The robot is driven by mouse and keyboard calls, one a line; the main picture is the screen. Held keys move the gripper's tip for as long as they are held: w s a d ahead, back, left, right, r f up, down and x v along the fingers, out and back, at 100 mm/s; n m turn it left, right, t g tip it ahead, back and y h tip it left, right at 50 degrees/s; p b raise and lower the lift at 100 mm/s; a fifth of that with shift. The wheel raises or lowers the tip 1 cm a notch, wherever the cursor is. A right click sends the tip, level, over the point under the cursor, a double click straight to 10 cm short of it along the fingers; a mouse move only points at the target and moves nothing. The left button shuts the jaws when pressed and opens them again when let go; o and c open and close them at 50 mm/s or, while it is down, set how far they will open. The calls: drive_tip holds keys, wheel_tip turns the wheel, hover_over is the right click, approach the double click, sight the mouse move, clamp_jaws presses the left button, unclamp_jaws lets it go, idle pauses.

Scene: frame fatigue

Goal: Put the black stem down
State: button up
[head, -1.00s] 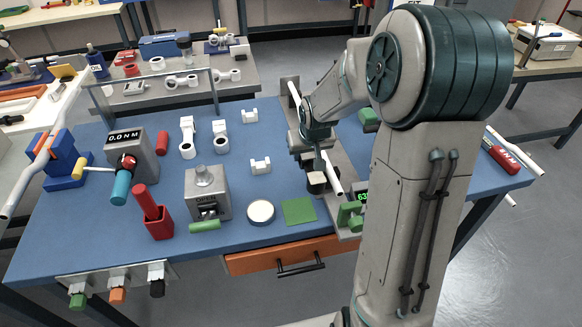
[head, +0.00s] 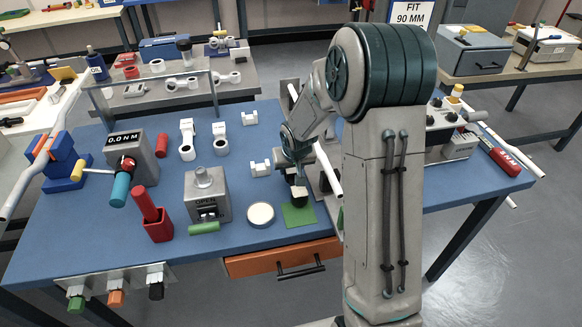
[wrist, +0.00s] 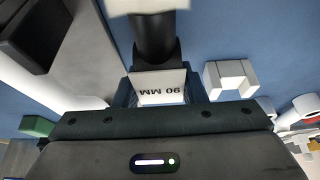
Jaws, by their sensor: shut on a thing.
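My gripper (head: 299,176) is shut on the black stem (head: 299,192) and holds it over the green mat (head: 300,214) on the blue table. I cannot tell whether the stem touches the mat. In the wrist view the black stem (wrist: 153,42) shows as a dark cylinder with a pale end at the top edge. A white label reading 90 MM (wrist: 163,88) sits at its near end, by the jaws. The fingertips are mostly hidden in both views.
A round white-topped disc (head: 260,214) lies just left of the mat. A grey box marked OPEN (head: 207,198) stands further left. A white bracket (head: 260,168) lies behind. A long white tube (head: 318,143) stands close to the right of my gripper.

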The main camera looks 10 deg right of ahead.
drive_tip(key=shift+f, duration=0.2)
drive_tip(key=o, duration=1.1)
drive_tip(key=shift+r, duration=0.15)
drive_tip(key=shift+s+r, duration=0.1)
drive_tip(key=shift+r, duration=0.4)
drive_tip(key=p+v, duration=0.1)
drive_tip(key=v, duration=1)
drive_tip(key=s+r, duration=0.2)
drive_tip(key=s, duration=0.5)
drive_tip(key=s+r+g, duration=0.1)
drive_tip(key=s+r, duration=0.1)
drive_tip(key=s, duration=0.6)
drive_tip(key=s+r+g, duration=0.1)
drive_tip(key=s+r, duration=0.1)
drive_tip(key=s, duration=0.6)
drive_tip(key=shift+s+a, duration=0.1)
drive_tip(key=shift+s, duration=0.05)
